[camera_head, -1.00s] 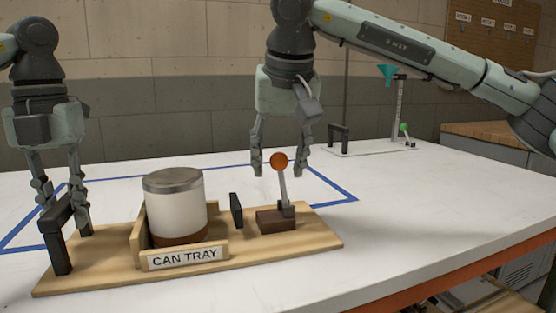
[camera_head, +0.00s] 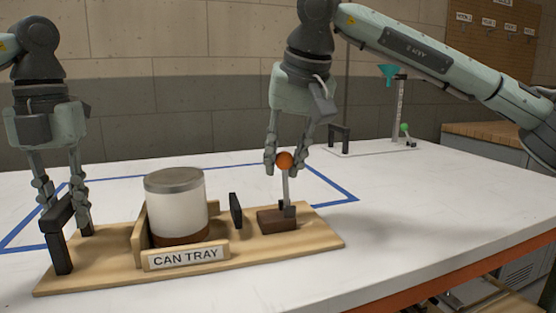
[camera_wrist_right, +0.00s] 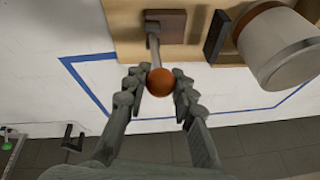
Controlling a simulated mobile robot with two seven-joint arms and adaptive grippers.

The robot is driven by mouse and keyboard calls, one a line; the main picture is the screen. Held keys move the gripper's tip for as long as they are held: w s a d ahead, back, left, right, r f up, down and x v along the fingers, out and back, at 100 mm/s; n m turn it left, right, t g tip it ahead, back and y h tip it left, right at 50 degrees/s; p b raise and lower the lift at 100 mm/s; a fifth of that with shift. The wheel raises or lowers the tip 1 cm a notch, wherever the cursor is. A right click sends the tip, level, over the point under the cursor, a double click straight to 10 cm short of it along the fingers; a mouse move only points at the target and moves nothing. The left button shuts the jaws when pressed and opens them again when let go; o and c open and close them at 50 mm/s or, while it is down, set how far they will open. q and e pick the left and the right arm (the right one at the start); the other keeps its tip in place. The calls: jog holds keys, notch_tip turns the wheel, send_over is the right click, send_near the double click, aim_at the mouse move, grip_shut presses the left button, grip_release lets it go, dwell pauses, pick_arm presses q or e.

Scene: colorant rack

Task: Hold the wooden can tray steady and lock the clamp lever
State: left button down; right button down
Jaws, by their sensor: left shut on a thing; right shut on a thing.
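The wooden can tray (camera_head: 110,277) lies on the white table, with a white can with a grey lid (camera_head: 177,208) standing in its holder. My left gripper (camera_head: 62,200) is shut on the black handle (camera_head: 57,240) at the tray's left end. The clamp lever (camera_head: 286,187) stands nearly upright on a brown block (camera_head: 276,219) at the tray's right side. My right gripper (camera_head: 285,163) is shut on the lever's orange knob; in the right wrist view the knob (camera_wrist_right: 160,82) sits between the fingertips. A black pad (camera_head: 236,210) stands between can and lever, apart from the can.
Blue tape (camera_head: 335,186) outlines an area on the table (camera_head: 400,220) around and behind the tray. A fixture with a teal funnel (camera_head: 388,74) and a green-knobbed lever (camera_head: 404,128) stands at the back right. The table right of the tray is clear.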

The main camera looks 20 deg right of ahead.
pick_arm(q)
jog(key=shift+a, duration=0.1)
pick_arm(e)
jog(key=shift+s+d+f+m+t+y, duration=0.1)
jog(key=shift+d+f+m+y, duration=0.15)
jog(key=shift+d+y, duration=0.8)
jog(key=shift+d+f+m+t+y, duration=0.1)
jog(key=shift+d+f+m+y, duration=0.2)
jog(key=shift+d+y, duration=0.7)
jog(key=shift+s+d+f+m+t+y, duration=0.1)
jog(key=shift+d+f+m+y, duration=0.15)
jog(key=shift+d+y, duration=0.75)
jog(key=shift+a+y, duration=0.2)
jog(key=shift+y, duration=0.05)
jog(key=c, duration=1.3)
grip_release()
jog(key=shift+o, duration=0.4)
jog(key=shift+a, duration=0.1)
jog(key=shift+r, duration=0.15)
jog(key=v, duration=1.1)
jog(key=shift+d+r, duration=0.2)
jog(key=shift+d, duration=0.15)
jog(key=shift+s, duration=0.15)
pick_arm(q)
jog(key=c, duration=1.3)
grip_release()
